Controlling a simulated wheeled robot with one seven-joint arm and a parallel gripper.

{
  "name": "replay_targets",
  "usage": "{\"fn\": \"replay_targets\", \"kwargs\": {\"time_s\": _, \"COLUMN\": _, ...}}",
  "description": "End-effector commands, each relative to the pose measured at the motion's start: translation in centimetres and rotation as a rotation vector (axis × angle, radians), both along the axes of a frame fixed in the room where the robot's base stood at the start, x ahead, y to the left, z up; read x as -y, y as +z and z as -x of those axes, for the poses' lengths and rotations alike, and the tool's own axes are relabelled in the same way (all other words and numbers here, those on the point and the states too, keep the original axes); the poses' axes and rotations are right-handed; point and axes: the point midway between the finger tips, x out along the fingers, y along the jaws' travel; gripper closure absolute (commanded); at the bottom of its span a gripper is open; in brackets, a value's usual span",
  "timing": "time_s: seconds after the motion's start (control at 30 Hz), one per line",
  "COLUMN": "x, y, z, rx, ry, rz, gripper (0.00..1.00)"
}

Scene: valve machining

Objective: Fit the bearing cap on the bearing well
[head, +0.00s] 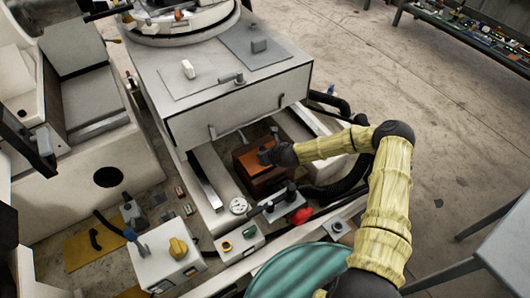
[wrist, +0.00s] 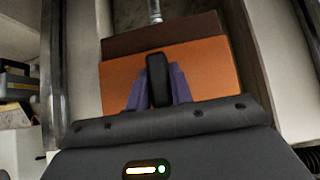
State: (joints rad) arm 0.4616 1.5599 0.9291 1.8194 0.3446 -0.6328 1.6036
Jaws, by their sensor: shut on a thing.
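My gripper (wrist: 159,92) shows two purple fingers in the wrist view, closed on the sides of a black, rounded, handle-like piece (wrist: 158,75). Behind the piece is an orange-brown block (wrist: 213,68) with a darker brown band along its far side. I cannot tell whether the black piece is fixed to the block or which of them is the bearing cap. In the head view my gripper (head: 268,155) is at the block (head: 262,181), in a recess of the machine between pale rails. I cannot make out a separate bearing well; the gripper and block may hide it.
A large grey machine housing (head: 240,110) stands just behind the block. Pale rails flank the recess closely. Small control boxes (head: 165,258), a round gauge (head: 238,206) and a red knob (head: 302,215) lie in front. A black hose (head: 335,190) runs at right. Open floor lies further right.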

Motion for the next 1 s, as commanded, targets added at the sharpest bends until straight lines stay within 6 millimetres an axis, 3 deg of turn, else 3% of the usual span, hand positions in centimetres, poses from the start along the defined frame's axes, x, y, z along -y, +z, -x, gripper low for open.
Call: {"fn": "replay_targets", "kwargs": {"time_s": 1.0, "x": 0.0, "y": -1.8, "z": 0.0, "rx": 0.001, "ry": 0.001, "rz": 0.000, "gripper": 1.00}}
